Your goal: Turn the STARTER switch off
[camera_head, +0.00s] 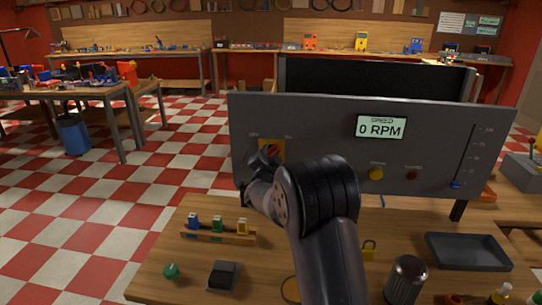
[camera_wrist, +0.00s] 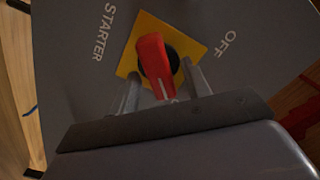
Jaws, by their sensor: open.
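The STARTER switch is a red rotary handle (camera_wrist: 153,58) on a black round base over a yellow plate (camera_wrist: 189,38). In the head view the switch (camera_head: 271,149) is on the left of the grey panel, partly hidden by my gripper (camera_head: 262,163). The wrist view shows the words STARTER and OFF near the plate. My gripper (camera_wrist: 166,88) is open, with one finger on each side of the handle's near end. I cannot tell whether a finger touches the handle. In the head view the handle looks slanted.
The grey panel (camera_head: 310,130) also carries a display (camera_head: 381,127) reading 0 RPM, a yellow button (camera_head: 376,173), a red lamp (camera_head: 411,174) and a blue slider (camera_head: 455,184).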

